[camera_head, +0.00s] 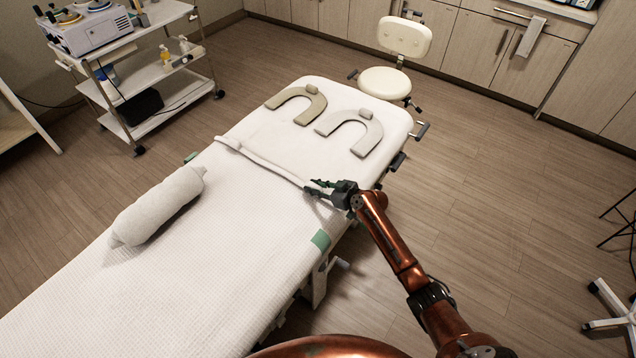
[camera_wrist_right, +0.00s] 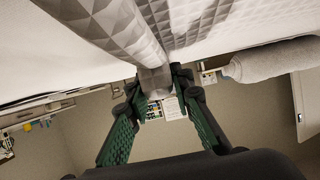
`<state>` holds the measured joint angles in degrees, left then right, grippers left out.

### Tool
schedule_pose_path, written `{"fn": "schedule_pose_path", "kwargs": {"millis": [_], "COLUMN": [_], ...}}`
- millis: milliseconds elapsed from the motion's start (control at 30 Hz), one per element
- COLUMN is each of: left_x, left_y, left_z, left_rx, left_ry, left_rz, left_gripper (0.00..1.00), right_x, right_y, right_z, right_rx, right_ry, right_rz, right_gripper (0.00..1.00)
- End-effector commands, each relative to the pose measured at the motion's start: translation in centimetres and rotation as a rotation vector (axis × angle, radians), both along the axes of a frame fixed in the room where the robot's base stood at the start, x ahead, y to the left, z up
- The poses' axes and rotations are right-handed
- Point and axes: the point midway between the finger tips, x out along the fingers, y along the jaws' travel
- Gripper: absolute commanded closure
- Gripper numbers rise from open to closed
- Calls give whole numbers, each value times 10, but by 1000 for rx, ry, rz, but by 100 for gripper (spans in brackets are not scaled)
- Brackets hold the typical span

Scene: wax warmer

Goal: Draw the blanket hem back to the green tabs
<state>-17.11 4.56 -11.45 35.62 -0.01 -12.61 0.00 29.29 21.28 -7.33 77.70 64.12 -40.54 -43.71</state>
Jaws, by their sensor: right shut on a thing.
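The white waffle blanket (camera_head: 215,230) covers most of the treatment bed. Its rolled hem (camera_head: 265,163) runs across the bed, from the far left side to my right gripper (camera_head: 318,190). That gripper is shut on the hem near the bed's right edge. In the right wrist view, the grey textured hem (camera_wrist_right: 130,35) runs down between the fingertips (camera_wrist_right: 158,82). One green tab (camera_head: 320,239) lies on the near right edge, closer to me than the hem. Another green tab (camera_head: 190,157) shows at the left edge. My left gripper is not in view.
A bolster (camera_head: 160,205) lies on the blanket at left. Two U-shaped cushions (camera_head: 297,103) (camera_head: 350,130) lie beyond the hem. A stool (camera_head: 385,82) stands behind the bed, and a trolley (camera_head: 150,85) stands at back left. Floor to the right is mostly clear.

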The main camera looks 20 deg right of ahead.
Motion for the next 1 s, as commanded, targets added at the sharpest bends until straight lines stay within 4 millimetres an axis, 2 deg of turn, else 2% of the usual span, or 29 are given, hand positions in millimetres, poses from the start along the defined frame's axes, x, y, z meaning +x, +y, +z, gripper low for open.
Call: {"fn": "schedule_pose_path", "kwargs": {"millis": [33,200,500,700,1000], "left_x": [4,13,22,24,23], "left_y": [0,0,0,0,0], "left_z": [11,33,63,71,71], "left_rx": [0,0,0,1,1], "left_ry": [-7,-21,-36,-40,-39], "left_rz": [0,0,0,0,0], "left_gripper": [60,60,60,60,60], "right_x": [-10,-37,-77,-90,-92], "right_y": [11,46,98,114,117], "right_z": [4,6,3,1,-1], "right_rx": [2,2,1,0,0], "right_ry": [3,3,3,3,2], "right_rz": [4,5,3,2,1], "right_gripper": [100,100,100,100,100]}}
